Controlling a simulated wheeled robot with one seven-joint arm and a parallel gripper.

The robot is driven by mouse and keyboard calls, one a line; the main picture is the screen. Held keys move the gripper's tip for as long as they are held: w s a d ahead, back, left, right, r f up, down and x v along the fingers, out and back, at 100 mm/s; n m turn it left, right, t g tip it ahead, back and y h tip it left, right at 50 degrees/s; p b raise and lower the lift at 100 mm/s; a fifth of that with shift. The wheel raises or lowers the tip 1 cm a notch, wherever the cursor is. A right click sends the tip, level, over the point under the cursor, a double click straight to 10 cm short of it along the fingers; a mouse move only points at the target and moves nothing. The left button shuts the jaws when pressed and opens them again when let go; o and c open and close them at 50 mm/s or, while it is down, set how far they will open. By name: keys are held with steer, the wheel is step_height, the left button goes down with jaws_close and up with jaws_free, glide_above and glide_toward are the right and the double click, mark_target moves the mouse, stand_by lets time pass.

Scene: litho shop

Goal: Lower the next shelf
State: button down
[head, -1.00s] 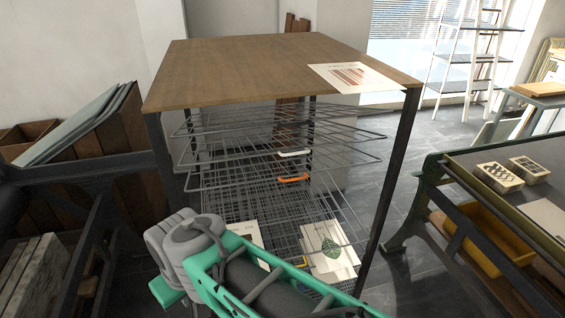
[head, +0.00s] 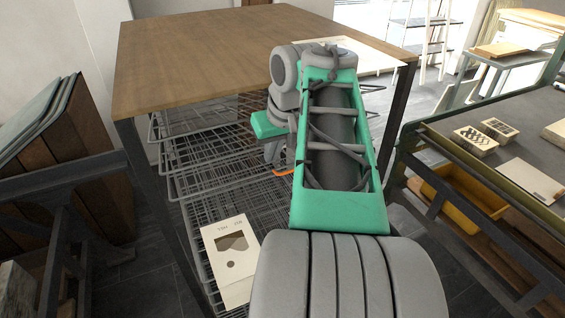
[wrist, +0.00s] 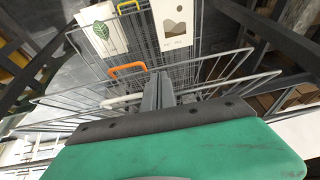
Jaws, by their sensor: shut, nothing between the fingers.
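The drying rack has several wire shelves (head: 190,155) under a wooden top (head: 200,50). The upper shelves are raised one above another. An orange handle (head: 283,172) shows just below my arm, and in the wrist view it (wrist: 127,68) is left of my fingertips. A white handle (wrist: 120,100) and a yellow handle (wrist: 128,5) also show in the wrist view. My gripper (wrist: 161,76) is shut and empty among the wire shelves, apart from the orange handle. In the head view my arm hides the fingertips and the white handle.
A landscape print (head: 232,258) lies on a low shelf; beside it a leaf print (wrist: 102,32) shows in the wrist view. The rack's dark legs (head: 396,115) flank the shelves. A workbench (head: 480,190) stands right, and boards (head: 60,140) lean at left.

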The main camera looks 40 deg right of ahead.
steer(key=s+d+r, duration=0.2)
steer(key=d, duration=0.2)
steer(key=b+x, duration=0.1)
steer(key=x, duration=0.9)
steer(key=shift+w+d, duration=0.1)
steer(key=shift+d, duration=0.05)
steer(key=shift+f+b, duration=0.1)
steer(key=shift+b, duration=0.2)
